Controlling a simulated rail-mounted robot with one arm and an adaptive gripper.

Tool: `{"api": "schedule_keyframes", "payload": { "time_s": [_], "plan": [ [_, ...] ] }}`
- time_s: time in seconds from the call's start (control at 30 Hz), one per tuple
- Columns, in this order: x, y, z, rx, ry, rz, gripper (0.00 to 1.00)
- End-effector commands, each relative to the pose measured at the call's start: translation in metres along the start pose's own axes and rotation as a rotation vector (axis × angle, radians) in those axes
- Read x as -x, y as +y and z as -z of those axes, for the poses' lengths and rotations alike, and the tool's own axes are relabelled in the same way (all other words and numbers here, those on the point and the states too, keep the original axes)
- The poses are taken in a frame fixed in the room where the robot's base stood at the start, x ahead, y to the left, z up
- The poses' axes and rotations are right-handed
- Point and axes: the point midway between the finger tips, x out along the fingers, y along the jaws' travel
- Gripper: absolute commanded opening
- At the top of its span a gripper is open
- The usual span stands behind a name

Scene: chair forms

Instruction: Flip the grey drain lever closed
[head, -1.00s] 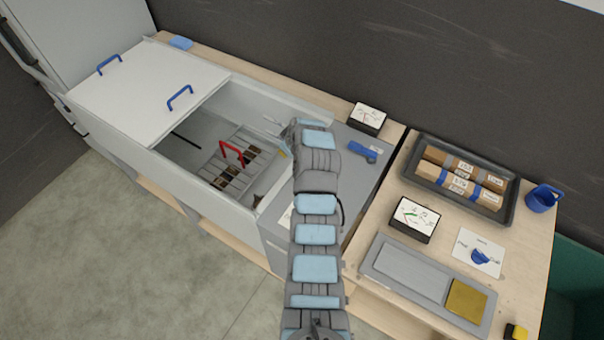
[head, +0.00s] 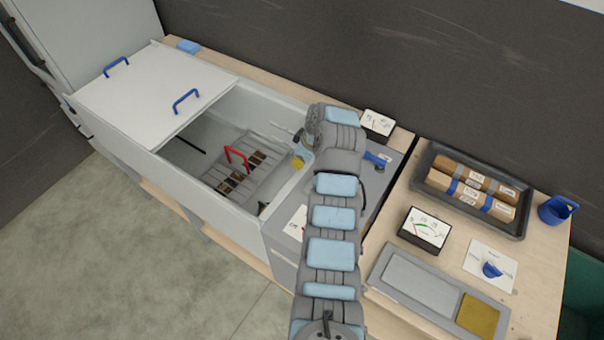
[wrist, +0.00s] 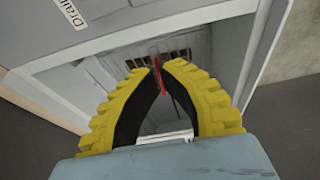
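My gripper (wrist: 163,68) has yellow ribbed fingers with black inner faces. Its fingertips are close together with a narrow gap, and I see nothing held between them. In the head view, my gripper (head: 299,161) hangs low at the right end of the grey tank (head: 283,187). A white "Drain" label (wrist: 72,12) shows at the upper left of the wrist view, on a grey panel. I cannot make out the grey drain lever in either view; my arm covers part of the panel beside the tank.
A red handle (head: 236,156) stands on a slotted rack in the tank; it also shows beyond my fingertips in the wrist view (wrist: 162,78). A white lid (head: 150,90) covers the tank's left part. A blue lever (head: 377,160) and a dark tray (head: 440,149) lie right of my arm.

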Motion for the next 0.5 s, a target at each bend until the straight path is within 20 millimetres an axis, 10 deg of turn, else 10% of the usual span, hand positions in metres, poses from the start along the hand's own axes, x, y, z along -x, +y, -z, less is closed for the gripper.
{"api": "schedule_keyframes", "payload": {
  "time_s": [0.5],
  "plan": [
    [-0.052,-0.001,0.000,0.000,-0.001,0.002,0.00]
  ]
}}
